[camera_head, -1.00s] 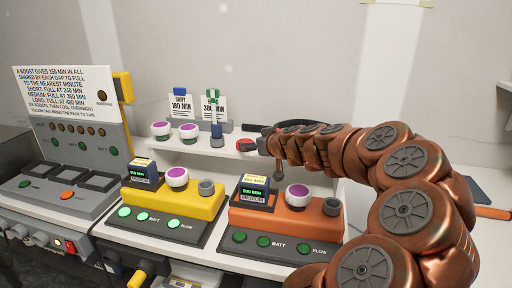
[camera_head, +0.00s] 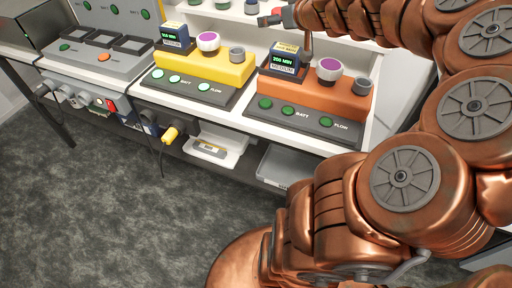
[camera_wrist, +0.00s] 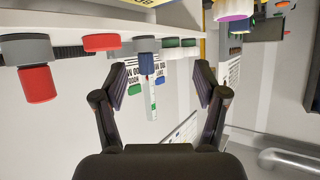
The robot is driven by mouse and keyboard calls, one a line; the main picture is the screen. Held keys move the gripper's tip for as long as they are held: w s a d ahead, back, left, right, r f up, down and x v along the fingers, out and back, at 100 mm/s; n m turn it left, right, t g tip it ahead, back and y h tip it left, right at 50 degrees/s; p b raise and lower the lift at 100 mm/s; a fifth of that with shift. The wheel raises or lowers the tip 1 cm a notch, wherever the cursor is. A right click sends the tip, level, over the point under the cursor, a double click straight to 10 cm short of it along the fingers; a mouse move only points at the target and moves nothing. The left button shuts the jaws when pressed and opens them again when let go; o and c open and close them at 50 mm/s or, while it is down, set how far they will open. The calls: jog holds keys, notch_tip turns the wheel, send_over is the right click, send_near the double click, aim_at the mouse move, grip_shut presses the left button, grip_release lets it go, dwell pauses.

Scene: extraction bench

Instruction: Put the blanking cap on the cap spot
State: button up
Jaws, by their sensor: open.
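My gripper (camera_wrist: 160,90) is open and empty in the wrist view, with its two dark fingers apart. The wrist view is upside down, with the shelf (camera_wrist: 70,18) along its top. A red cap (camera_wrist: 101,43) sits on the shelf, left of the fingers. Farther left is a red cylinder on a grey base (camera_wrist: 38,85). A blue piece on a grey base with a pale tube (camera_wrist: 147,46) shows between the fingers, beyond them. I cannot tell for certain which piece is the blanking cap, and no marked cap spot is readable. In the head view my gripper (camera_head: 271,19) is small, near the shelf.
A yellow pump unit (camera_head: 207,68) and an orange pump unit (camera_head: 310,86) stand on the bench in front of the shelf, each with a purple-topped filter and grey port. A grey charging panel (camera_head: 98,52) is at left. Below are a white tray (camera_head: 215,150) and open floor.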

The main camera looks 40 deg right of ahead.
jog(key=a+f+n+g+y, duration=0.2)
jog(key=a+f+y, duration=0.1)
jog(key=a, duration=1.1)
jog(key=s+a+f+n+g+y, duration=0.1)
jog(key=s+a+f+g, duration=0.25)
jog(key=a, duration=0.35)
jog(key=s+a+f+n+g+y, duration=0.1)
jog(key=s+a+f+g, duration=0.1)
jog(key=s+a, duration=0.35)
jog(key=s+a+f+m+g+h, duration=0.1)
jog(key=s+f+g, duration=0.2)
jog(key=s, duration=0.7)
jog(key=s+a+f+m+g+h, duration=0.1)
jog(key=s+a+f+g+h, duration=0.1)
jog(key=s, duration=0.8)
jog(key=shift+s+a+f+g+h, duration=0.2)
jog(key=shift+a+f+g+h, duration=0.1)
jog(key=shift+f+g, duration=0.6)
